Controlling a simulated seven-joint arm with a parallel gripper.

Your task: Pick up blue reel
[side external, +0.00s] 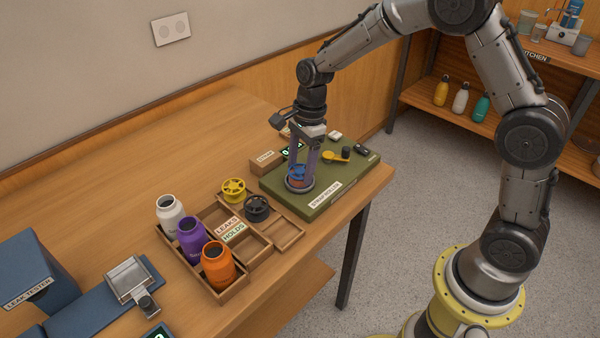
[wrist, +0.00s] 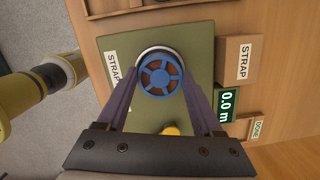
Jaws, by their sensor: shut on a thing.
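The blue reel (wrist: 160,75) sits low in a round silver holder on a green board, and in the wrist view its spoked face shows with orange-brown between the spokes. In the side external view the blue reel (side external: 297,171) is partly hidden by my fingers. My gripper (side external: 302,172) points down over the holder, with one finger on each side of the reel. My gripper (wrist: 160,78) is shut on the reel. The reel appears to be still at the holder; I cannot tell whether it is lifted clear.
The green board (side external: 320,205) also bears a yellow piece (side external: 330,156). A cardboard box (side external: 265,162) stands beside it. Bare table lies behind.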

